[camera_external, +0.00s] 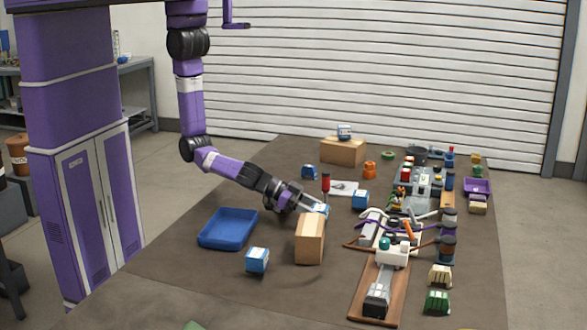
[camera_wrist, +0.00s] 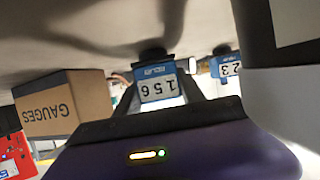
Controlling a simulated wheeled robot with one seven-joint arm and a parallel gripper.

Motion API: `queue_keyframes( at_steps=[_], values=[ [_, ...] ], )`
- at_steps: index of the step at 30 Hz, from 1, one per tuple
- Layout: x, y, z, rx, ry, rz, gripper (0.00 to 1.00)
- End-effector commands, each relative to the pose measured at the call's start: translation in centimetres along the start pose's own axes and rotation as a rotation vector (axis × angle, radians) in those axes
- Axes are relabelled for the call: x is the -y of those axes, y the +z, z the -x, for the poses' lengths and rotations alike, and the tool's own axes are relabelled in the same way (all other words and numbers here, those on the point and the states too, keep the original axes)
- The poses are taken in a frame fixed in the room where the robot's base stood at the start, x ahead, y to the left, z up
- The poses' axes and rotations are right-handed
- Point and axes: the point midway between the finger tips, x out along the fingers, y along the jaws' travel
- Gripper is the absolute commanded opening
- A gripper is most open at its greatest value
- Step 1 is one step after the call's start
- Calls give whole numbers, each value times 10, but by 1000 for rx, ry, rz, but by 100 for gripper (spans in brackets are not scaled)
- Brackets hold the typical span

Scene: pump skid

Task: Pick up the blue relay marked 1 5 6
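The blue relay (camera_wrist: 160,84), with a white face marked 1 5 6, appears upside down in the wrist view. It lies between the two fingertips of my gripper (camera_wrist: 163,90), which come up close to its sides. In the external view my gripper (camera_external: 315,208) is low over the table, just behind the cardboard box, with a blue and white piece at its tip. I cannot tell whether the fingers press on the relay or stand slightly apart from it, nor whether it rests on the table.
The cardboard box marked GAUGES (camera_external: 309,240) stands close in front of my gripper and shows in the wrist view (camera_wrist: 60,103). Another blue relay (camera_wrist: 226,68), showing 2 3, is nearby. A blue tray (camera_external: 229,230) lies left; the pump skid (camera_external: 371,292) is right.

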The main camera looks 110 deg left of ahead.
Motion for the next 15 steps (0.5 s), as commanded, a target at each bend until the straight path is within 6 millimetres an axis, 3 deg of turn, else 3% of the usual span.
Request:
queue_keyframes(
  at_steps=[3, 15],
  values=[
    [0, 0, 0, -1, 1, 0, 0],
    [0, -10, 4, -3, 0, 1, 0]
  ],
)
